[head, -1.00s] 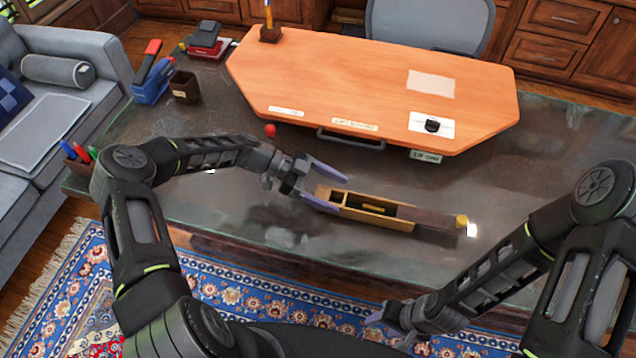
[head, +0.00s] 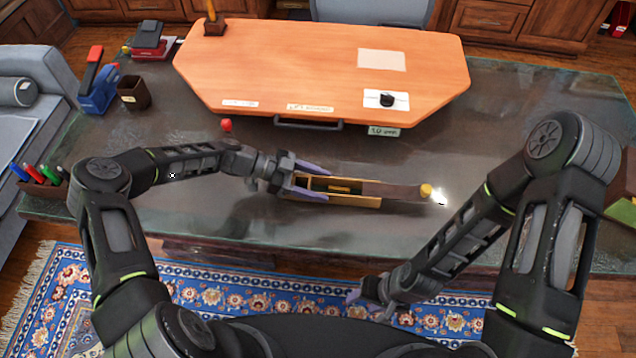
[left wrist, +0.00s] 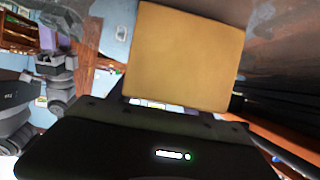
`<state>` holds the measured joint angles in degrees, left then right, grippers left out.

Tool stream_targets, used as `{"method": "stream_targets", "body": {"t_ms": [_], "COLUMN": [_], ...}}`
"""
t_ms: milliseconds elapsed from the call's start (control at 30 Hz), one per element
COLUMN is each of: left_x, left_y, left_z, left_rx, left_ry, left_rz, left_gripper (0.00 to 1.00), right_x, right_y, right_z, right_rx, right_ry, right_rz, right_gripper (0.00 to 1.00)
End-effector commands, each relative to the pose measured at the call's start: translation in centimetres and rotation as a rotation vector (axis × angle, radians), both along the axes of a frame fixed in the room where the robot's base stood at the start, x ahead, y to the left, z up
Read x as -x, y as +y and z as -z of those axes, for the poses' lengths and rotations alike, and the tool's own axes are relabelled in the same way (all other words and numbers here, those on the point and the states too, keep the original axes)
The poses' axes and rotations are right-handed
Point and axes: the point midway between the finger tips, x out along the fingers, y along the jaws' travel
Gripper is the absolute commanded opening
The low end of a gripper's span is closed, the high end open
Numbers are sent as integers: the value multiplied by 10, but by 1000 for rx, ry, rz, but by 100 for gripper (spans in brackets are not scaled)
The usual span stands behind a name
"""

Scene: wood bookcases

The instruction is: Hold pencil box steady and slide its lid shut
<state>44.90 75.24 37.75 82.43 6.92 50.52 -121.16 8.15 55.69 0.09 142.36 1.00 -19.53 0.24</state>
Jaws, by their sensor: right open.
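The pencil box (head: 345,203), a long yellow-wood box, lies on the desk. Its left part is uncovered and shows a small yellow item inside. Its dark brown lid (head: 395,191) sticks out to the right, with a yellow knob (head: 426,190) at its far end. My left gripper (head: 318,184) has its purple fingers along the two long sides at the box's left end; whether both press on it is unclear. The box's plain end (left wrist: 185,55) fills the middle of the left wrist view. My right gripper (head: 362,303) is open and empty, low in front of the desk, away from the box.
A large orange board (head: 320,70) with a handle lies behind the box. A pen tray (head: 45,184), dark cup (head: 134,92) and blue stapler-like tool (head: 98,90) stand at the left. The desk top (head: 520,110) right of the board is clear.

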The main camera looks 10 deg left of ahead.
Motion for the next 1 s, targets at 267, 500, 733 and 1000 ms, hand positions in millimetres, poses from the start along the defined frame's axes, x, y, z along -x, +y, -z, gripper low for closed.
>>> {"method": "stream_targets", "body": {"t_ms": [267,500,733,1000], "left_x": [0,0,0,0], "left_y": [0,0,0,0], "left_z": [0,0,0,0], "left_rx": [0,0,0,0], "left_ry": [0,0,0,0], "left_rz": [0,0,0,-1], "left_gripper": [34,14,0,0], "right_x": [0,0,0,0], "right_y": [0,0,0,0], "right_z": [0,0,0,0], "right_rx": [0,0,0,0], "right_ry": [0,0,0,0], "right_rz": [0,0,0,0], "right_gripper": [49,49,49,49]}}
